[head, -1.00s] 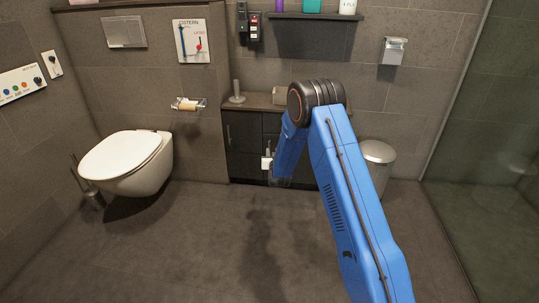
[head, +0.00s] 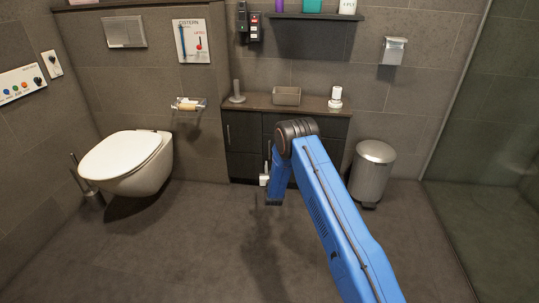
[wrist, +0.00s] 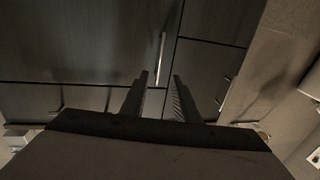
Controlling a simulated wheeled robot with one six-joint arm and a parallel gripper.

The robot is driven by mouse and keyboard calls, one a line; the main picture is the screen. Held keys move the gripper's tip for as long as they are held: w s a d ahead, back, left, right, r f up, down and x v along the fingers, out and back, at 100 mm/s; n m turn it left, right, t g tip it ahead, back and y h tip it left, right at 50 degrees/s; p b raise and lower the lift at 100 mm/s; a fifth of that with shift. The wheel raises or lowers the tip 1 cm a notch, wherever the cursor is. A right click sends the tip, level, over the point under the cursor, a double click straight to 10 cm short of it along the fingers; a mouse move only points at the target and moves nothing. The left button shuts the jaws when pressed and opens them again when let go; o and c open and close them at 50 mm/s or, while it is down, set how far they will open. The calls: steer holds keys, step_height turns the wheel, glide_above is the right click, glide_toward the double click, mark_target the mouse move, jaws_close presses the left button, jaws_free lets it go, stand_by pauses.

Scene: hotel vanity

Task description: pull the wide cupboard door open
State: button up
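The dark wide cupboard door (wrist: 85,40) fills the upper left of the wrist view and looks shut. Its slim bright handle (wrist: 161,57) runs upright near the door's edge, beside the seam with a narrower front. My gripper (wrist: 161,76) is open, with a finger on each side of the handle's near end in the picture. I cannot tell whether the handle is within finger depth; neither finger is visibly pressed on it. In the head view the cupboard (head: 243,137) stands against the back wall, and my blue arm hides part of it and most of the gripper.
A grey box (head: 286,96) and a white-topped bottle (head: 336,97) stand on the counter. A metal bin (head: 372,172) stands right of the cupboard, the toilet (head: 125,160) to its left. A paper roll (head: 185,106) hangs on the wall. The floor in front is clear.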

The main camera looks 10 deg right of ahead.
steer(key=w+d, duration=0.1)
steer(key=w, duration=1.1)
steer(key=shift+d, duration=0.2)
steer(key=shift+w, duration=0.1)
steer(key=shift+c, duration=0.3)
jaws_close()
